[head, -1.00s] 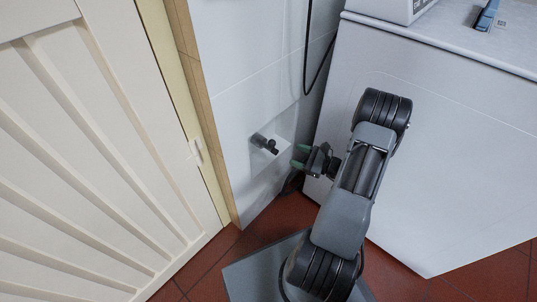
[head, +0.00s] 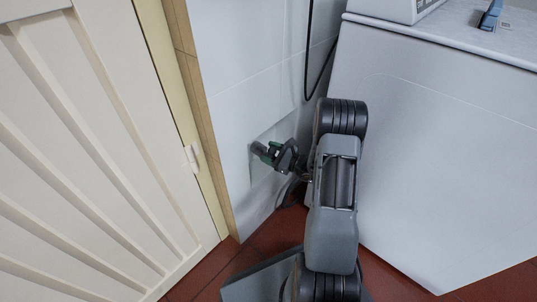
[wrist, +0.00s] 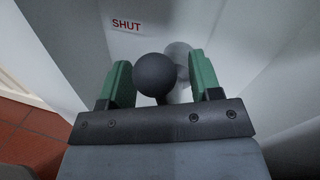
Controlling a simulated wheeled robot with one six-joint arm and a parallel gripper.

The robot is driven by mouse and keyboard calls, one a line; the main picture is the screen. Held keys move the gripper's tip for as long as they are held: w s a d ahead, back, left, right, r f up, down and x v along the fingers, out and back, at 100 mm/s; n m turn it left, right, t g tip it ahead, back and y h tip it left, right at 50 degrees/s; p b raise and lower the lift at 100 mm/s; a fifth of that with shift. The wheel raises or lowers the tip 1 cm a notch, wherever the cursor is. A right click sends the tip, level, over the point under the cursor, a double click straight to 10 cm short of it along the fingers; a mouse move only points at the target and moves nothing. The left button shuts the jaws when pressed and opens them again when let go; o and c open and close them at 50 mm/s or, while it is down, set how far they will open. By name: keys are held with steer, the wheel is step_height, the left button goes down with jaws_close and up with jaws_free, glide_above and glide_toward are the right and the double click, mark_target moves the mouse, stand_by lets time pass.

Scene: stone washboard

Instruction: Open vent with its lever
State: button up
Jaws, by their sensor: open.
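The lever ends in a dark round knob (wrist: 154,74) in the wrist view, and its stem below is mostly hidden by my gripper's crossbar. My gripper (wrist: 160,68) is open, with a green finger on each side of the knob and gaps visible on both sides. Red lettering "SHUT" (wrist: 126,25) is on the white surface beyond the knob. In the head view my gripper (head: 270,152) is at the vent's pale wall plate (head: 285,127). There it covers most of the lever.
A cream slatted door (head: 85,170) stands on the left beside a wooden frame (head: 195,110). A large white block (head: 440,160) is close on the right of my arm. A black cable (head: 308,60) hangs above the vent. The floor is red tile (head: 195,275).

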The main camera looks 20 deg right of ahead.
steer(key=shift+w+a, duration=0.2)
jaws_close()
stand_by(0.6)
